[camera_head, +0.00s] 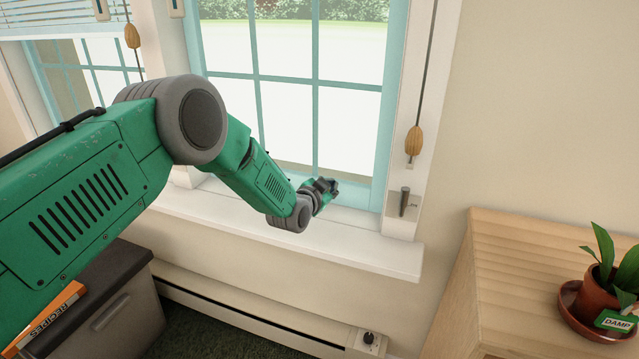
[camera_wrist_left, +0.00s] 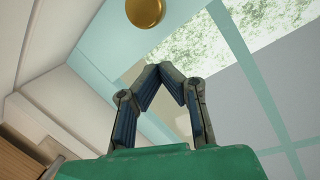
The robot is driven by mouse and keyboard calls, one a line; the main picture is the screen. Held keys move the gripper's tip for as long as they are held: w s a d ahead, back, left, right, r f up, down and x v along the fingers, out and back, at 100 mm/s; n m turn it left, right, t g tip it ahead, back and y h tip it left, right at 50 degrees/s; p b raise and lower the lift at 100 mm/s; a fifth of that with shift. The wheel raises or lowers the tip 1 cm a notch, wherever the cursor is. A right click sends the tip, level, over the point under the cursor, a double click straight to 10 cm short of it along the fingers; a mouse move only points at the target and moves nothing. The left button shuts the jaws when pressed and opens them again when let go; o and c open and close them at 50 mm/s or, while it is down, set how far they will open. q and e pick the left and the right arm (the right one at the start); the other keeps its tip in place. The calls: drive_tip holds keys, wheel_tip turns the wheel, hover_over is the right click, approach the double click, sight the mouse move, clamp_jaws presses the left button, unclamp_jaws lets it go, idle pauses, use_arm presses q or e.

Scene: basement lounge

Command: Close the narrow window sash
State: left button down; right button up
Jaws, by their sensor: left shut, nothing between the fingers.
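A teal window sash (camera_head: 387,100) with glazing bars stands behind my left arm in the head view. Its lower rail is close to my left gripper (camera_head: 333,187), which is just above the white sill. The teal frame (camera_wrist_left: 100,22) also shows in the left wrist view, with a round brass knob (camera_wrist_left: 145,12) on it. There my left gripper (camera_wrist_left: 160,68) has its fingertips together with nothing between them, a little below the knob in the picture. I cannot tell if the fingers touch the frame. My arm hides part of the sash. My right gripper is not in view.
A grey lever (camera_head: 404,201) and a wooden cord pull (camera_head: 414,140) are on the right jamb. The white sill (camera_head: 370,246) is clear. A wooden cabinet (camera_head: 520,260) with a potted plant (camera_head: 600,290) stands right. Another teal window (camera_head: 75,85) is at left.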

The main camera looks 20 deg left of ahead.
use_arm(q)
drive_tip(key=p+v, duration=0.2)
drive_tip(key=v, duration=0.8)
drive_tip(key=s+f+n+g+y, duration=0.15)
drive_tip(key=s+f+g, duration=0.25)
drive_tip(key=s+f, duration=0.5)
drive_tip(key=s+f+n+g+h, duration=0.1)
drive_tip(key=s+f+n+g, duration=0.15)
drive_tip(key=s+f, duration=0.6)
drive_tip(key=s+a+n+g+y, duration=0.1)
drive_tip(key=s+g, duration=0.3)
drive_tip(key=s, duration=1.1)
drive_tip(key=s+a+f+n+g+y, duration=0.1)
drive_tip(key=s+a+g, duration=0.2)
drive_tip(key=s, duration=1.2)
drive_tip(key=shift+s+a+n+g, duration=0.15)
drive_tip(key=shift+a+n+g, duration=0.25)
drive_tip(key=shift+g, duration=0.25)
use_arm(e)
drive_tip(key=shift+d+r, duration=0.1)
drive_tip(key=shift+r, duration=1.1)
use_arm(q)
drive_tip(key=shift+d, duration=0.3)
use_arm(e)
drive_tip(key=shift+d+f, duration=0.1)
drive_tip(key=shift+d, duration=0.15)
